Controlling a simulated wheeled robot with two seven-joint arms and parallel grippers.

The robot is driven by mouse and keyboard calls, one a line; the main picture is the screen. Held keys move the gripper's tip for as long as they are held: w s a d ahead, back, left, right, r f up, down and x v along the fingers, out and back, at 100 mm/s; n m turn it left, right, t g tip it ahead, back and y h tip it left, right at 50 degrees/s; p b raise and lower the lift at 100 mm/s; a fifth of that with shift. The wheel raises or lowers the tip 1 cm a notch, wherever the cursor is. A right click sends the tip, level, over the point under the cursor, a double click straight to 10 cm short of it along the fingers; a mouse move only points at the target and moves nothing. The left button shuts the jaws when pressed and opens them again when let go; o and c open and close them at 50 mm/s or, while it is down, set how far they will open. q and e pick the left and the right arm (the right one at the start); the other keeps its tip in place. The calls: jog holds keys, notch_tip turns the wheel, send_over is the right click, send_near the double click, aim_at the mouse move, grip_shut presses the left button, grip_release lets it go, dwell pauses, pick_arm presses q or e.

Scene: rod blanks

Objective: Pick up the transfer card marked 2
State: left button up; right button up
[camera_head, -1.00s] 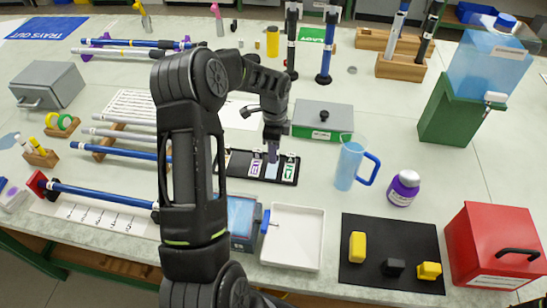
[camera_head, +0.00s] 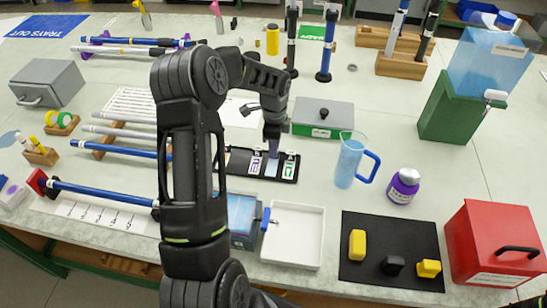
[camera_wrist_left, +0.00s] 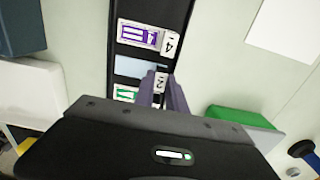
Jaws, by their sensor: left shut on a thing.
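The card marked 2 (camera_wrist_left: 160,82) shows its white number tab between the fingertips of my left gripper (camera_wrist_left: 170,92) in the left wrist view. Its pale blue face (camera_head: 272,166) shows below the fingers in the head view. My left gripper (camera_head: 273,150) is shut on this card over the black card tray (camera_head: 236,166). Whether the card is clear of the tray I cannot tell. A purple card marked 4 (camera_wrist_left: 140,36) and a green card (camera_wrist_left: 126,93) lie on either side. My right gripper is not in view.
A grey-lidded green box (camera_head: 322,119) stands just behind the tray. A blue jug (camera_head: 350,160) is to its right, and a white tray (camera_head: 293,236) is in front. My left arm hides part of the table.

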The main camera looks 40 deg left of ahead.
pick_arm(q)
grip_shut()
jog(key=shift+r, duration=0.1)
jog(key=shift+r, duration=0.3)
notch_tip(320, 180, up, 9)
jog(key=b, duration=0.2)
jog(key=shift+r, duration=0.15)
dwell(0.4)
